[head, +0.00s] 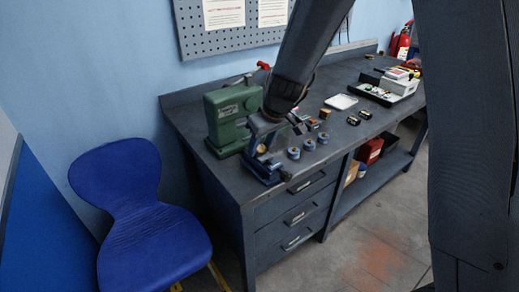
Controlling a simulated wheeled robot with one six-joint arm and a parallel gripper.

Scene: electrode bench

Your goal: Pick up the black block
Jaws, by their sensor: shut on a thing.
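My gripper (297,124) is at the end of my arm, above the left part of the bench, just right of the blue vise. It is shut on a small dark thing at its fingertips, which I take for the black block; its outline blends with the dark fingers and is mostly hidden. Two small dark pieces with light markings, one (353,120) and another (365,114), lie on the bench to the right.
A green machine (233,118) and a blue vise (262,168) stand left of my gripper. Several blue-grey round pieces (294,153) lie near the bench's front edge. A white tray (341,101) lies farther back. A blue chair (150,220) stands left of the bench (225,172).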

